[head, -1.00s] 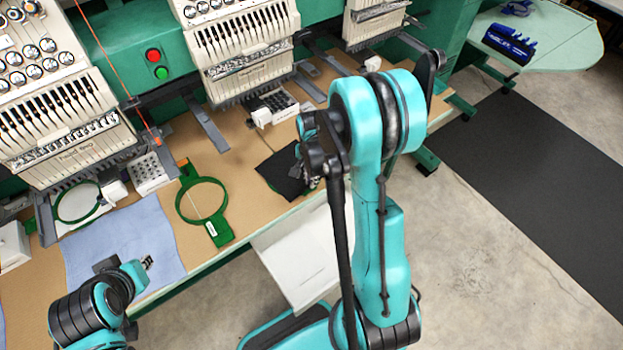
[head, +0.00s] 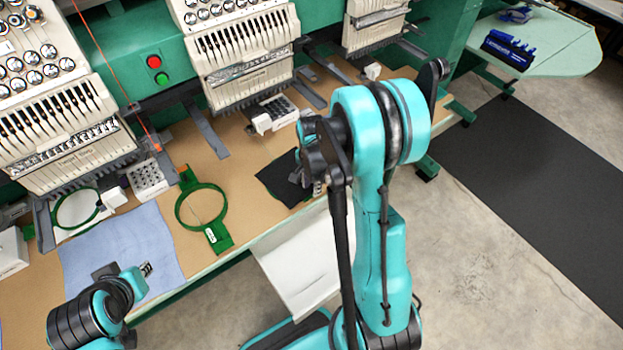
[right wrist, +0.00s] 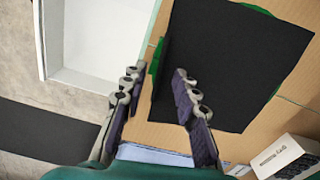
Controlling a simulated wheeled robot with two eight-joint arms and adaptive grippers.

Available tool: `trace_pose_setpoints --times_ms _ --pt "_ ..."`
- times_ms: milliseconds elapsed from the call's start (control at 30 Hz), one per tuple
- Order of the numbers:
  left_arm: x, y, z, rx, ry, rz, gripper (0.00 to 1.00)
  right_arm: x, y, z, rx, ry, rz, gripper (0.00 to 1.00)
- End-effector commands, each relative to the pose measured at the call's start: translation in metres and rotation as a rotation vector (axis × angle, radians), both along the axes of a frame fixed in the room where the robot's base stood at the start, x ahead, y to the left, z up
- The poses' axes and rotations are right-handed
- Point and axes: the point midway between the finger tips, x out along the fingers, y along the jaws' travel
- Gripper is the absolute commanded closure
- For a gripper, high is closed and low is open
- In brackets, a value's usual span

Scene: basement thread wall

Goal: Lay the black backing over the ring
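The black backing (head: 280,180) is a dark sheet lying on the tan table, partly hidden by my right arm in the head view. It also fills much of the right wrist view (right wrist: 225,65), with bits of green showing at its edges; what they belong to is mostly hidden. A green ring (head: 222,192) lies uncovered on the table, left of the backing. My right gripper (right wrist: 155,85) is open and empty, with the backing's edge between its fingers in the picture; contact cannot be told. My left gripper (head: 147,268) is over the blue cloth; its opening is unclear.
Embroidery machine heads (head: 240,65) stand along the table's back. Another green hoop (head: 97,210) is at the left near a blue cloth (head: 125,235). A white tray (head: 297,265) juts from the front edge. A small white box (right wrist: 285,155) stands near the backing.

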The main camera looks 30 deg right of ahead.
Motion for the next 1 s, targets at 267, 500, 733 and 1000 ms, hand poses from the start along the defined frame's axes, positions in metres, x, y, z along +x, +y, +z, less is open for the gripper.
trace_pose_setpoints --times_ms 267,500,733,1000 --pt "0.0 0.0 0.0 0.0 0.0 0.0 0.82 -0.001 0.0 0.051 0.0 0.0 0.0 0.71" --pt "0.0 0.0 0.0 0.0 0.0 0.0 0.82 0.0 0.0 0.097 0.0 0.0 0.0 0.71" --pt "0.0 0.0 0.0 0.0 0.0 0.0 0.82 0.0 0.0 0.115 0.0 0.0 0.0 0.71" --pt "0.0 0.0 0.0 0.0 0.0 0.0 0.82 -0.002 0.003 0.119 -0.002 -0.009 0.019 0.71"
